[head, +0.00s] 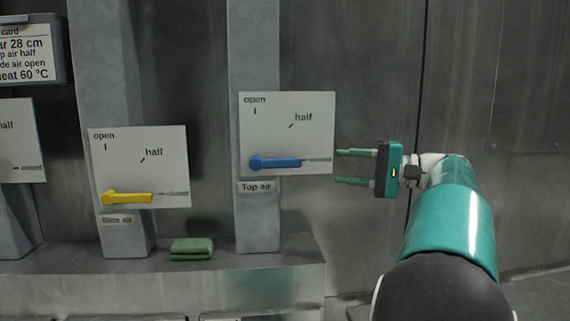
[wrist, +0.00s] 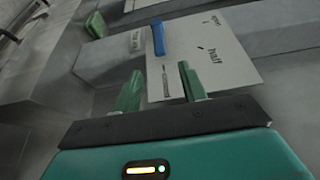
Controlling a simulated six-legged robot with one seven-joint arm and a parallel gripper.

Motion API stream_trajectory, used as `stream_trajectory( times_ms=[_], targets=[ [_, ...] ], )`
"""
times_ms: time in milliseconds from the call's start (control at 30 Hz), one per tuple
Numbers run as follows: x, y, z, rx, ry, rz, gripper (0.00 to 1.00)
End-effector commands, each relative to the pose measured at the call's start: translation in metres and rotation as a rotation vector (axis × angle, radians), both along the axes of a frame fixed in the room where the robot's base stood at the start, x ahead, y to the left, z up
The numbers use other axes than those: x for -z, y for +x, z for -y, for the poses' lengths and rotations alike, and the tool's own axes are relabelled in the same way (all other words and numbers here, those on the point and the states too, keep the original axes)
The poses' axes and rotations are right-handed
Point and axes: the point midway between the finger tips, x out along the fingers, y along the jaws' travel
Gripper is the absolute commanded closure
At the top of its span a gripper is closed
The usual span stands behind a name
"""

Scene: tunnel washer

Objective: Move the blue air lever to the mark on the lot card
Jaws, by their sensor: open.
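The blue air lever (head: 275,163) is on a white plate (head: 300,105) marked "open" and "half", above a label "Top air" (head: 256,187). It lies nearly level, pointing right to the third, lowest mark. It also shows in the wrist view (wrist: 158,39). The lot card (head: 24,55) is at the upper left, partly cut off; its lines read "...ar 28 cm", "...p air half", "...de air open", "...eat 60 °C". My gripper (head: 354,167) is open and empty, just right of the plate, with its fingers pointing left toward the lever. In the wrist view the fingers (wrist: 160,88) stand before the plate.
A yellow lever (head: 127,198) sits on a similar plate left, labelled "Side air" and pointing at its lowest mark. Another plate (head: 22,150) is at the left edge. A green folded cloth-like item (head: 191,248) lies on the ledge (head: 225,278). The wall right of the blue lever's plate is bare.

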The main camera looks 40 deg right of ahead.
Motion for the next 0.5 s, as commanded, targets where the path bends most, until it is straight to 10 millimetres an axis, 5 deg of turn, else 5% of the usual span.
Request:
stream_trajectory(
  times_ms=[500],
  targets=[
    [0.001,0.079,-0.052,-0.004,0.001,-0.003,0.58]
  ],
)
